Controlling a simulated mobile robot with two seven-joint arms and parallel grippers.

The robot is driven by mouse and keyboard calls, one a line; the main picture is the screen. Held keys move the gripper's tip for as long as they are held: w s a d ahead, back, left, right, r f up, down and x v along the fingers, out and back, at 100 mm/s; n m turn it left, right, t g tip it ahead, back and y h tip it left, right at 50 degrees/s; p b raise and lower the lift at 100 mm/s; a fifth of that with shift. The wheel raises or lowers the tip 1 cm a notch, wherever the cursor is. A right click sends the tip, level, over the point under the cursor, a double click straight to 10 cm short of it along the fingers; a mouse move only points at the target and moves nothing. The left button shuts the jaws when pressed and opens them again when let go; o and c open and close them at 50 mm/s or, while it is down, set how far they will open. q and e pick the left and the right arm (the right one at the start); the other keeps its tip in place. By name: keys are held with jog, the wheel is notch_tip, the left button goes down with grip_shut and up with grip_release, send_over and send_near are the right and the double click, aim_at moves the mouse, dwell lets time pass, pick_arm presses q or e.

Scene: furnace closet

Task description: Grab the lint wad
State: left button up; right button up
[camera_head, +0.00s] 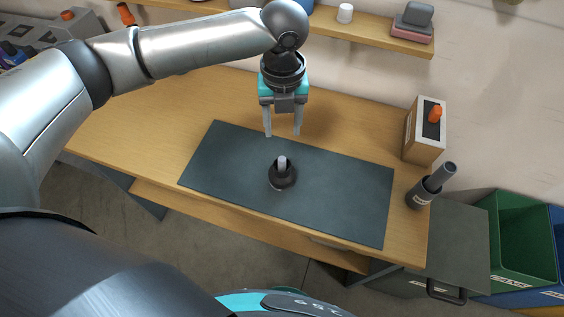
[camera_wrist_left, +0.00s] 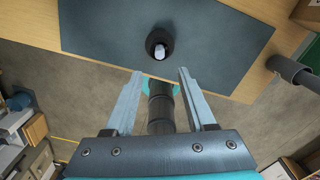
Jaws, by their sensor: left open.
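The lint wad (camera_head: 282,162) looks like a small light-grey lump standing up out of a round black holder (camera_head: 282,180). The holder rests on the dark mat (camera_head: 340,190) on the wooden table. In the left wrist view the lint wad (camera_wrist_left: 160,51) sits inside the dark ring of the holder (camera_wrist_left: 152,38), beyond the fingertips. My left gripper (camera_head: 283,135) is open and empty, fingers pointing down, above the mat's far edge and behind the holder. Its two fingers also show apart in the left wrist view (camera_wrist_left: 160,72). My right gripper does not show.
A box with an orange knob (camera_head: 424,132) stands at the table's right end. A dark cylinder in a holder (camera_head: 430,186) is in front of it. A shelf (camera_head: 380,32) with small items runs along the wall. Green and blue bins (camera_head: 515,245) stand right. The mat is otherwise clear.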

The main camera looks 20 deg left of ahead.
pick_arm(q)
send_over(282, 159)
jog(key=f, duration=0.6)
jog(key=shift+w+f, duration=0.1)
jog(key=shift+w, duration=0.15)
jog(key=f, duration=0.5)
jog(key=shift+s+f, duration=0.15)
jog(key=shift+s, duration=0.05)
grip_shut()
